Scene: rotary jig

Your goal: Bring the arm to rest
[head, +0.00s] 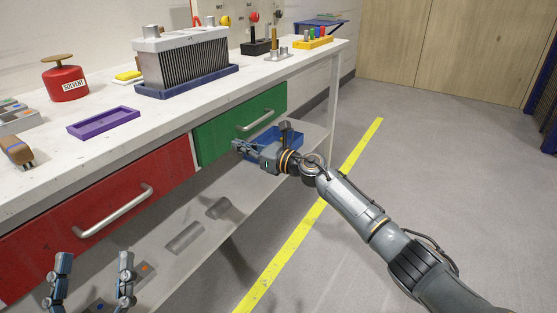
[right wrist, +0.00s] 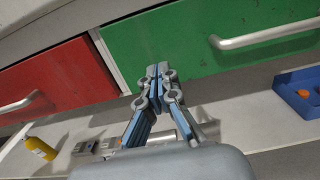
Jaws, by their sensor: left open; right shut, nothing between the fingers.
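My right arm reaches in from the lower right of the head view. Its gripper (head: 240,147) is shut and empty, in front of the green drawer (head: 218,137) and just below its handle. My left gripper (head: 92,268) shows at the lower left of the head view. Its two fingers stand wide apart and empty, below the red drawer's handle (head: 115,212). Both drawers look shut.
The white bench top carries a purple tray (head: 104,122), a red solvent can (head: 65,82) and a finned block in a blue tray (head: 188,85). A blue bin (head: 290,137) and metal parts lie on the lower shelf (head: 205,235). The floor right of the bench is clear.

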